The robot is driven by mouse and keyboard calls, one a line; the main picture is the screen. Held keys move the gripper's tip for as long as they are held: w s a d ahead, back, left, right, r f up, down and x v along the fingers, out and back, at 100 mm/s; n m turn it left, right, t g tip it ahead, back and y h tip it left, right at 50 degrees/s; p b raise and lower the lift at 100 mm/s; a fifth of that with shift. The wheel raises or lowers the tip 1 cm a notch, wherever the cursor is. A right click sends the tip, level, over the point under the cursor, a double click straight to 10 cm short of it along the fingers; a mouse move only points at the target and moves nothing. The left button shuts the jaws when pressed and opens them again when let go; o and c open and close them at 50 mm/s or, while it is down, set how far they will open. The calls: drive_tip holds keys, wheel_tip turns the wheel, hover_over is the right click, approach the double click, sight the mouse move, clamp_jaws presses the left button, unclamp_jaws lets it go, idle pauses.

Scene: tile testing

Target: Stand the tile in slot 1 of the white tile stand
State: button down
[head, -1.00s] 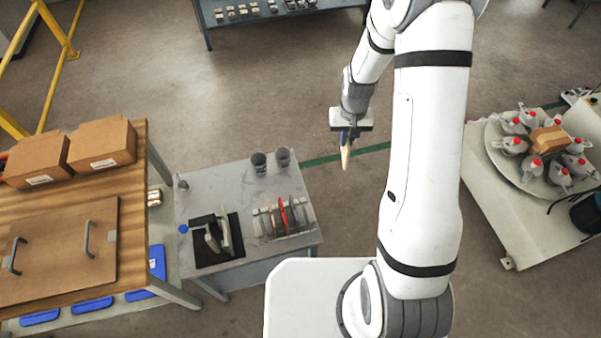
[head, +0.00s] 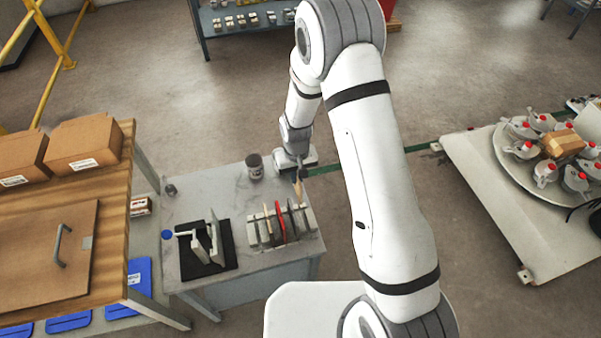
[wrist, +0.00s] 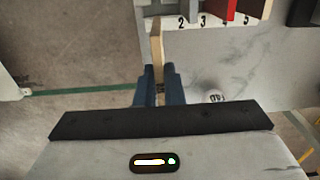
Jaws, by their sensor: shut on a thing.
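My gripper (head: 298,172) is shut on a thin beige tile (head: 299,190), which hangs down past the fingertips above the table's right part. In the wrist view my gripper (wrist: 160,85) holds the tile (wrist: 156,45) upright in the picture, its far end overlapping the stand's left end. The white tile stand (head: 309,220) is on the table, just below the held tile in the head view. It holds several tiles, including a red one (head: 280,222) and a beige one (head: 267,222). In the wrist view the stand (wrist: 192,20) shows labels 2, 3 and 5; label 1 is not visible.
A dark cup (head: 254,168) stands at the table's back edge. A black mat (head: 222,264) with a grey-white fixture (head: 215,240) lies left of the stand. A wooden bench (head: 110,240) with boxes is at left. A cart with red-capped bottles (head: 545,172) is at right.

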drive_tip(key=s+d, duration=0.2)
drive_tip(key=s, duration=0.6)
drive_tip(key=shift+s+d+f, duration=0.2)
drive_tip(key=shift+s+f, duration=0.05)
drive_tip(key=shift+f, duration=0.2)
idle(0.7)
drive_tip(key=shift+s+d, duration=0.1)
drive_tip(key=shift+s, duration=0.3)
drive_tip(key=shift+f, duration=0.1)
drive_tip(key=shift+f+b, duration=1.45)
drive_tip(key=c, duration=1.5)
unclamp_jaws()
